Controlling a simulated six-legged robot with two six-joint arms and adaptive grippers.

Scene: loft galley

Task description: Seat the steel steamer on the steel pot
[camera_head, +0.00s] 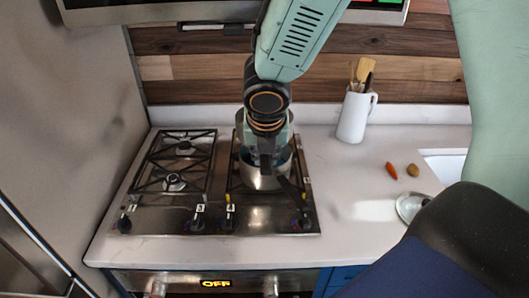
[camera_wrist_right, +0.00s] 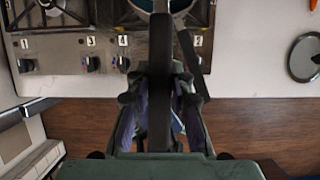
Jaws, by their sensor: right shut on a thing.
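The steel pot (camera_head: 262,181) stands on the right-hand burners of the hob, with its dark handle (camera_head: 291,192) pointing to the front right. In the right wrist view, that handle (camera_wrist_right: 189,55) lies just right of the dark upright handle (camera_wrist_right: 160,65) in my right gripper (camera_wrist_right: 160,100), apparently the steamer's. My right gripper (camera_head: 266,150) is shut on this handle, over the pot. My wrist hides most of the steamer in the head view. I cannot tell whether the steamer touches or sits on the pot rim. My left gripper is not in view.
A round lid (camera_head: 411,207), a carrot (camera_head: 391,170) and a potato (camera_head: 413,170) lie on the counter to the right. A white jug (camera_head: 353,117) with utensils stands behind. The left burners (camera_head: 174,182) are empty. A hood overhangs the back.

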